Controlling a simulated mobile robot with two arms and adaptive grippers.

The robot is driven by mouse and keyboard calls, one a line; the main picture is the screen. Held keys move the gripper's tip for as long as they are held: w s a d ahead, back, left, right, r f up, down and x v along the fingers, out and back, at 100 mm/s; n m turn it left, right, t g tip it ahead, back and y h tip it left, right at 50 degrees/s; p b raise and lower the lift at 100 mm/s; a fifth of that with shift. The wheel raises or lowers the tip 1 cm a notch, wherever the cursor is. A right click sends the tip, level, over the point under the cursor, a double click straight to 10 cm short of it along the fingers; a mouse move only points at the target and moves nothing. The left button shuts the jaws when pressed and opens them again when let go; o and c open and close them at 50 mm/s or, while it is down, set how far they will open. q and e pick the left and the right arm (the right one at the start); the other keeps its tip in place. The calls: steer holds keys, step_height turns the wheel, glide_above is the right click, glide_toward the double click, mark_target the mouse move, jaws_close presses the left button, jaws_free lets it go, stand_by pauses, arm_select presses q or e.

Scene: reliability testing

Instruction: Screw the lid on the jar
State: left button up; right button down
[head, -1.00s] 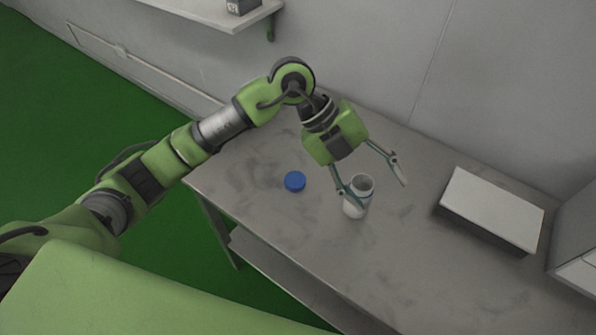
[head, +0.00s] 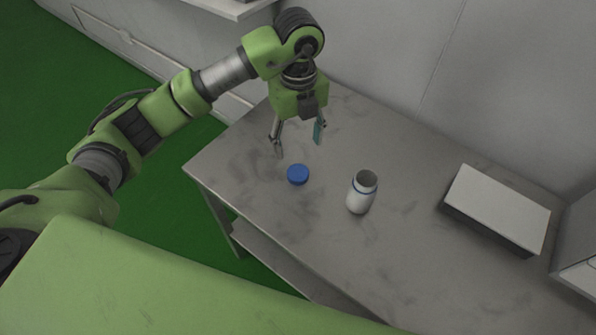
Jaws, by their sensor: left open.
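The white jar (head: 361,193) stands upright and open-topped on the grey table, with a thin blue line near its neck. The blue lid (head: 298,174) lies flat on the table to the left of the jar, apart from it. My left gripper (head: 298,147) is open and empty, pointing down above and just behind the lid. Its fingers appear apart from both the lid and the jar. My right gripper is not in view.
A flat white-topped box (head: 497,205) lies on the table (head: 430,270) at the right. A grey cabinet-like block (head: 577,240) is at the right edge. A wall shelf (head: 235,8) hangs above. The table around the jar and lid is clear.

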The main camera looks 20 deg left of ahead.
arm_select(q)
glide_above(298, 172)
step_height(298, 172, down, 6)
steer(key=shift+s+r, duration=0.1)
steer(key=shift+s, duration=0.05)
steer(key=shift+f+p, duration=0.7)
steer(key=shift+f, duration=1.95)
steer(key=shift+c, duration=0.5)
steer(key=c, duration=0.8)
